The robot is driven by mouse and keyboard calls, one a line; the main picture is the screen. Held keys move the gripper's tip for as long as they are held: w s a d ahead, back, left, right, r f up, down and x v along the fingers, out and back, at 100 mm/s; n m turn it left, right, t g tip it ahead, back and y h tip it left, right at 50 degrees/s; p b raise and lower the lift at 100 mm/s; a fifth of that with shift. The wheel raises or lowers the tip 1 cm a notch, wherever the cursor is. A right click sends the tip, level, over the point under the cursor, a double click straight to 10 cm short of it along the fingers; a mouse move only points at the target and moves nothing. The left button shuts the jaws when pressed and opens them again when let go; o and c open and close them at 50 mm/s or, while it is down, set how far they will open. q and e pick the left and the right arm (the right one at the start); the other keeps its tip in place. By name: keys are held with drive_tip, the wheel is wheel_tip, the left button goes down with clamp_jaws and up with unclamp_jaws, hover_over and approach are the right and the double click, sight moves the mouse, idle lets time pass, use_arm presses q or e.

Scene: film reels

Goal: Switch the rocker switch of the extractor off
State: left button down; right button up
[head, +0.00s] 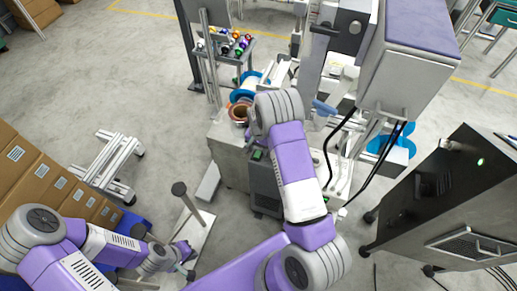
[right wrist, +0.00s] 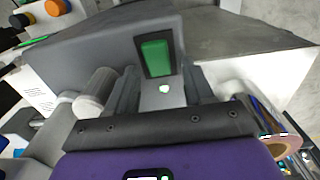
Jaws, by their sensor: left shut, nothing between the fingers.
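The extractor (head: 265,187) is a dark grey box on the floor in the middle of the head view. Its green rocker switch (head: 257,154) shows on its upper part, just left of my right forearm. In the right wrist view the rocker switch (right wrist: 155,58) is bright green in a dark frame, with a small glowing lamp (right wrist: 165,88) below it. My right gripper (right wrist: 160,82) has its fingers apart, one on each side of the lamp, just below the switch; contact cannot be told. My left gripper (head: 187,262) is shut and empty at lower left.
Cardboard boxes (head: 50,180) stand at the left. A grey bench with reels (head: 238,113) is behind the extractor. A black and steel cabinet (head: 450,195) stands at the right, and dark cables (head: 330,150) hang near my right arm. Open floor lies at upper left.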

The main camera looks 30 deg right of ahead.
clamp_jaws()
drive_tip(key=shift+s+a+r+t+h, duration=0.1)
drive_tip(key=shift+a+t+h, duration=0.1)
drive_tip(key=shift+t+h, duration=0.2)
drive_tip(key=shift+s+a+t+h, duration=0.15)
drive_tip(key=shift+t+h, duration=0.15)
drive_tip(key=shift+h, duration=0.2)
drive_tip(key=shift+s+t+h, duration=0.1)
drive_tip(key=shift+t+h, duration=0.5)
drive_tip(key=shift+h, duration=0.1)
drive_tip(key=shift+o, duration=0.4)
unclamp_jaws()
drive_tip(key=shift+r, duration=0.1)
drive_tip(key=shift+r, duration=0.1)
drive_tip(key=p+v, duration=0.2)
drive_tip(key=v, duration=0.5)
drive_tip(key=shift+a+r, duration=0.1)
